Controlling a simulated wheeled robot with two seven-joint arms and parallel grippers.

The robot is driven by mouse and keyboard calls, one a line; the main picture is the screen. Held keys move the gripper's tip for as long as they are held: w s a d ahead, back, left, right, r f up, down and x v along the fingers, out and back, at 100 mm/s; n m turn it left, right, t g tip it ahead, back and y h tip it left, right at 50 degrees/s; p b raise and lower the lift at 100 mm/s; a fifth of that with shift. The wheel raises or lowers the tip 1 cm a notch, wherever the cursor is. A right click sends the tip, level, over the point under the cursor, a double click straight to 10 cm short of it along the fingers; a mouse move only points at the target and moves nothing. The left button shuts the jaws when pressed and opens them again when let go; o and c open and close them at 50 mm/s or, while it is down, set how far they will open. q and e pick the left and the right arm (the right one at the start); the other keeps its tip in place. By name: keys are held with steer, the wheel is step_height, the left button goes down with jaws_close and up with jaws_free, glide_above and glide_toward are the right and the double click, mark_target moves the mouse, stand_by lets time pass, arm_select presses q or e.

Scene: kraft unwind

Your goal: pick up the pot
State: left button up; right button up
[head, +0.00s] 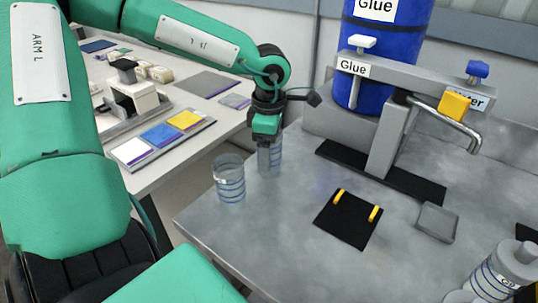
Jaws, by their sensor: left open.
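A clear pot with blue ring marks (229,183) stands upright on the grey table near its left edge. A second clear, blue-marked vessel (269,161) stands just behind and to the right of it. My left gripper (268,142) points down at the upper part of this second vessel and is open. The gripper hides the vessel's top, and I cannot tell whether the fingers touch it. My right gripper is not in view.
A blue glue drum (385,50) and a tap stand (385,138) are at the back. A black mat with yellow pegs (347,222), a small grey tray (437,222) and a striped cylinder (490,280) are to the right. The table's front middle is clear.

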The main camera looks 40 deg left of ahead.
arm_select(q)
steer(key=c, duration=1)
steer(key=shift+c, duration=0.6)
steer(key=shift+r, duration=0.15)
